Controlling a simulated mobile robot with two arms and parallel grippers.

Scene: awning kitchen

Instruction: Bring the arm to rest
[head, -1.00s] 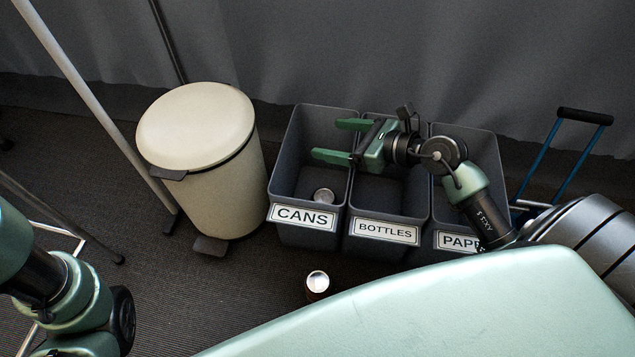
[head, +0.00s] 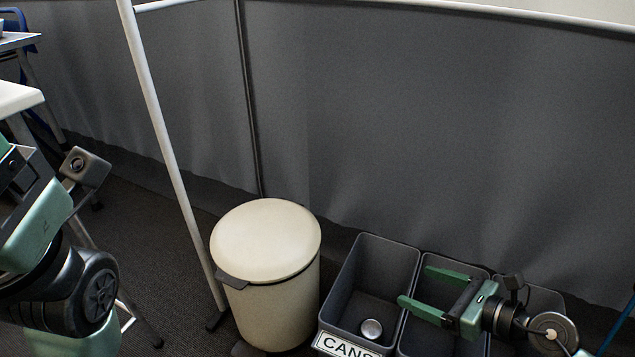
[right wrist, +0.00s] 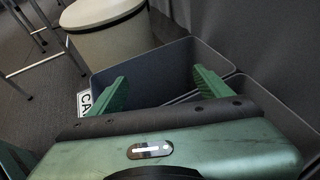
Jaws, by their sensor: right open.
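My right gripper (head: 434,295) is open and empty, above the sorting bins at the lower right of the head view. Its green fingers point left, towards the cans bin (head: 337,318). In the right wrist view the two open fingers (right wrist: 158,92) show with nothing between them, and the cans bin (right wrist: 150,66) lies beyond them. A can (head: 371,328) lies in the cans bin. My left arm is at the left edge of the head view; its gripper's fingertips are not visible.
A cream pedal bin (head: 268,285) stands left of the sorting bins, and also shows in the right wrist view (right wrist: 112,38). A white pole (head: 160,120) rises beside it. A grey curtain (head: 400,130) hangs behind. A white table (head: 18,98) is at the far left.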

